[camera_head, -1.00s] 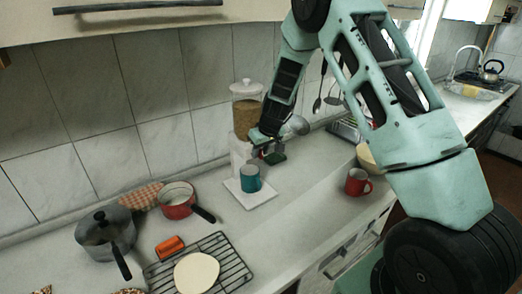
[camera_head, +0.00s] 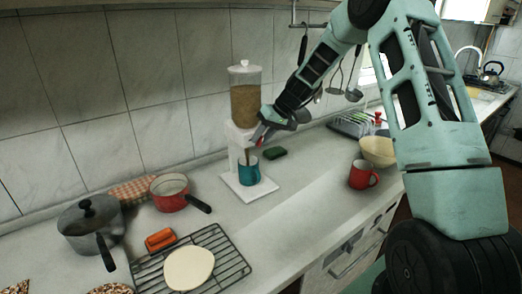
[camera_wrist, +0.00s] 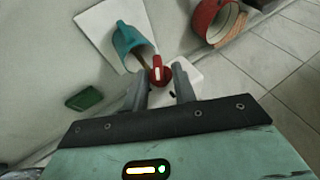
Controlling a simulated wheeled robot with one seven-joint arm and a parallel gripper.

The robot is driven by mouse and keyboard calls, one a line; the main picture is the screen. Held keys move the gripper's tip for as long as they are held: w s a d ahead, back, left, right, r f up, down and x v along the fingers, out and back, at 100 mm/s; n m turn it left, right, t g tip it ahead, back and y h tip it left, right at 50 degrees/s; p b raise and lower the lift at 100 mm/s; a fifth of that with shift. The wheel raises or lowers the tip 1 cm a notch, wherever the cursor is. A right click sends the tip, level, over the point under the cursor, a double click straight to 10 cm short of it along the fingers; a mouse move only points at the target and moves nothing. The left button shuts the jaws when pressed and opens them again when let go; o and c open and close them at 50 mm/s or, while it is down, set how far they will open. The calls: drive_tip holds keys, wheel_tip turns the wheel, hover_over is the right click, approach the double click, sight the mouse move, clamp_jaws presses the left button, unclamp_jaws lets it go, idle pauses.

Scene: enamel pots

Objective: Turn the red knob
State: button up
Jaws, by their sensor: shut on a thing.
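A dispenser (camera_head: 245,103) with a clear, brown-filled jar on a white stand is at the middle of the head view. Its red knob (camera_wrist: 158,75) sits between my gripper's two fingers in the wrist view. My gripper (camera_wrist: 160,87) is shut on this knob; in the head view my gripper (camera_head: 262,137) reaches the dispenser's front from the right and hides most of the knob. A teal mug (camera_head: 249,173) stands upright on the white base (camera_head: 262,190) below the spout. A brown stream (camera_wrist: 145,62) runs from the spout into the mug.
A green sponge (camera_head: 275,153) lies right of the dispenser. A red mug (camera_head: 362,175) and a cream bowl (camera_head: 378,150) stand further right. A red saucepan (camera_head: 171,192), a grey pot (camera_head: 90,225) and a wire rack (camera_head: 225,262) are at left.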

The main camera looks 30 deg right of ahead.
drive_tip(key=shift+d+f+m+t+y+b, duration=0.2)
drive_tip(key=shift+f+m+t+y+b, duration=0.25)
drive_tip(key=shift+y+b, duration=1.25)
drive_tip(key=shift+d+f+m+t+y+b, duration=0.2)
drive_tip(key=shift+m+y+b, duration=0.75)
drive_tip(key=shift+y, duration=1.15)
drive_tip(key=shift+d+f+m+t+y+b, duration=0.25)
drive_tip(key=shift+m+t+y+b, duration=0.1)
drive_tip(key=shift+y+b, duration=1.45)
drive_tip(key=shift+a, duration=0.1)
drive_tip(key=o, duration=0.6)
drive_tip(key=b+v, duration=0.1)
drive_tip(key=v, duration=0.4)
drive_tip(key=b+v, duration=0.1)
drive_tip(key=v, duration=0.5)
drive_tip(key=b+v, duration=0.1)
drive_tip(key=v, duration=0.5)
drive_tip(key=shift+d+f, duration=0.25)
drive_tip(key=shift+f, duration=0.05)
